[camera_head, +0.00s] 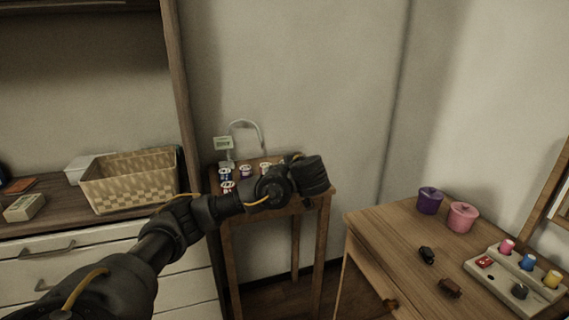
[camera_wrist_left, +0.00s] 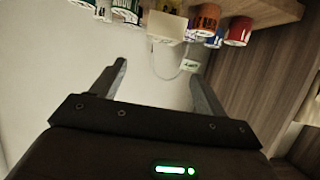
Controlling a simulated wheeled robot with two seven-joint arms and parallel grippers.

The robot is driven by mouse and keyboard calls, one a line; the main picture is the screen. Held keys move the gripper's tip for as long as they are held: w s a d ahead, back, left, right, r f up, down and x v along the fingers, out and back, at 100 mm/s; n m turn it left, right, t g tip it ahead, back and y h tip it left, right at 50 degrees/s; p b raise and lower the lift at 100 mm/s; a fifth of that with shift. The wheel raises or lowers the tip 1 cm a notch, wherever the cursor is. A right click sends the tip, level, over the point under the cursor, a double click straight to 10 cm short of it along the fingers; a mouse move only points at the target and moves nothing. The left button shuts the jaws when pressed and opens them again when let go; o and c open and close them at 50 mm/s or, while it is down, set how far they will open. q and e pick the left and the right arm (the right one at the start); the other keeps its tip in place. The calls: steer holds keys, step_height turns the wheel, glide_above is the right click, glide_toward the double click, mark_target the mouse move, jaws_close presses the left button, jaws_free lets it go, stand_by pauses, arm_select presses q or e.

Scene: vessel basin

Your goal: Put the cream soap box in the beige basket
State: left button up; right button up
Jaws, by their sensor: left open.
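A small cream box (camera_head: 24,207) with a darker label lies on the dresser top at the far left of the head view; it looks like the soap box. The beige woven basket (camera_head: 130,182) stands to its right on the same top, and its inside is mostly hidden. My left arm reaches past both, over the small side table, with its wrist at the table's right. In the left wrist view my left gripper (camera_wrist_left: 157,88) is open, with nothing between its fingers. My right gripper is not in view.
A white box (camera_head: 80,168) stands behind the basket. The small wooden table (camera_head: 318,200) holds several small cups and a pale sign (camera_head: 223,143). A desk (camera_head: 385,228) at right holds a purple pot (camera_head: 429,201), a pink pot (camera_head: 462,217) and a paint tray (camera_head: 515,283).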

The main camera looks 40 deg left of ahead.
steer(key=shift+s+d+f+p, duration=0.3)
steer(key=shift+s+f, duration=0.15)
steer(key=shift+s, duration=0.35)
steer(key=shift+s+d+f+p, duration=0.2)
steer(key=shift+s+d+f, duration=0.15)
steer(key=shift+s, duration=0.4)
